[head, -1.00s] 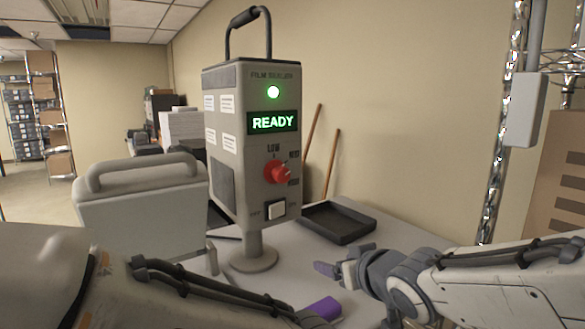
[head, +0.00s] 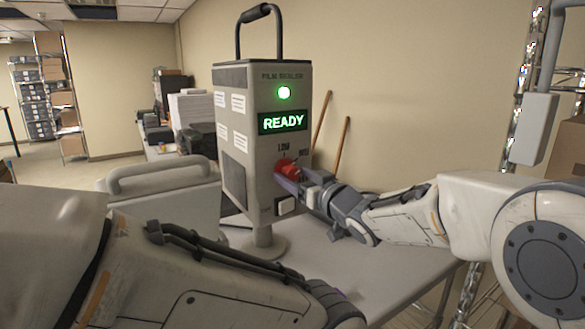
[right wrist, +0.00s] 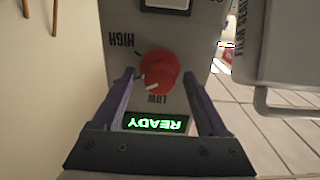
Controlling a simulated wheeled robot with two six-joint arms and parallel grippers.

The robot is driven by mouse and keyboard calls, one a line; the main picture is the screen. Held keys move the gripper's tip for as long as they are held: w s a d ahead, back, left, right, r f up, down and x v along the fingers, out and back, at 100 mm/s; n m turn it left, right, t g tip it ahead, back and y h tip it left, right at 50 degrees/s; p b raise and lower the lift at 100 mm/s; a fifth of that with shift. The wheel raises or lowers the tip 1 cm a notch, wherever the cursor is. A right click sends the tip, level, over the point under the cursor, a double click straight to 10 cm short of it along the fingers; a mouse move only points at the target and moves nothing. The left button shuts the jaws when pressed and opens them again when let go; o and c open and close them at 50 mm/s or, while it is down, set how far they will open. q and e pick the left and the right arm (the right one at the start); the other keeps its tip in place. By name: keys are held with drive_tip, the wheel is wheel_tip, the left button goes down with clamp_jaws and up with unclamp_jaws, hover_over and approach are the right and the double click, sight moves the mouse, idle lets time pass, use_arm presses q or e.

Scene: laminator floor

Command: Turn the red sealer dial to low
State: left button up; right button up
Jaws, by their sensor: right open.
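The red dial (head: 286,167) is on the front of the grey film sealer (head: 236,160), below its lit green READY display (head: 283,123). In the right wrist view the dial (right wrist: 158,70) appears upside down, with HIGH at upper left and LOW below. A white mark on the knob's lower edge points down and slightly left, near LOW. My right gripper (right wrist: 158,78) is open, its fingers on either side of the dial; contact cannot be told. My left arm crosses the lower left of the head view; its gripper is almost wholly hidden, with only a purple sliver visible.
The sealer stands on a round foot on a light table (head: 385,280). Two brown poles lean on the wall behind. A metal rack post stands at right.

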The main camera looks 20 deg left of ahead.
drive_tip(key=shift+x, duration=0.85)
clamp_jaws()
